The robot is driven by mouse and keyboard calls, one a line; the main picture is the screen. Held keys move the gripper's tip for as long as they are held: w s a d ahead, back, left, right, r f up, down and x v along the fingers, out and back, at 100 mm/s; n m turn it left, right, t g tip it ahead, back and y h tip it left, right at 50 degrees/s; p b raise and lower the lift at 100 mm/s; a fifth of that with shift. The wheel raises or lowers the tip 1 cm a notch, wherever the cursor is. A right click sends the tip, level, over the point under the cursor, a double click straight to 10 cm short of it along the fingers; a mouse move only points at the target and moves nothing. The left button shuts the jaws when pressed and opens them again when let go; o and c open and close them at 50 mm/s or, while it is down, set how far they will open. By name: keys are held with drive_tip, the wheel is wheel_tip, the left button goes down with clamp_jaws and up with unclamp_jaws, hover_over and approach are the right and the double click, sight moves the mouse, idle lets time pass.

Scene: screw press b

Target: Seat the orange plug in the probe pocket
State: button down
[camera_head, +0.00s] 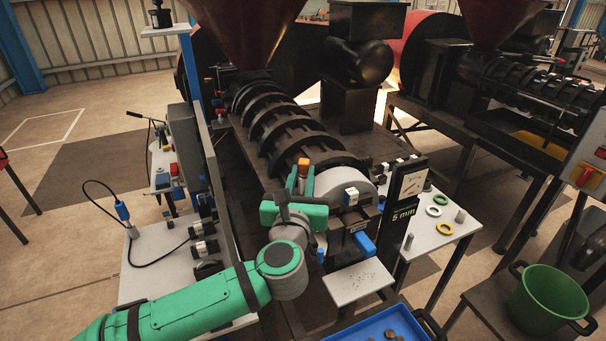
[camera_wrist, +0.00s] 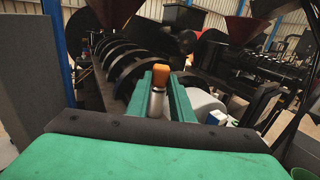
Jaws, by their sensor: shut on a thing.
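The orange plug has an orange top (camera_head: 303,165) and a pale metal lower part. It stands roughly upright between the green fingers of my gripper (camera_head: 301,188), above the near end of the screw press's ribbed barrel (camera_head: 290,125). In the wrist view the orange plug (camera_wrist: 159,73) shows between the two finger pads, its metal part partly covered by them. My gripper is shut on it. I cannot make out the probe pocket; my gripper and arm cover part of the barrel's near end.
A pale rounded housing (camera_head: 345,182) with small fittings is just right of my gripper. A "5 mm" gauge panel (camera_head: 406,195) stands beyond it. A side table (camera_head: 428,240) holds rings. A blue tray (camera_head: 372,331) and green bucket (camera_head: 548,300) are at lower right.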

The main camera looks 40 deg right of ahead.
idle(0.3)
drive_tip(key=c, duration=1.5)
unclamp_jaws()
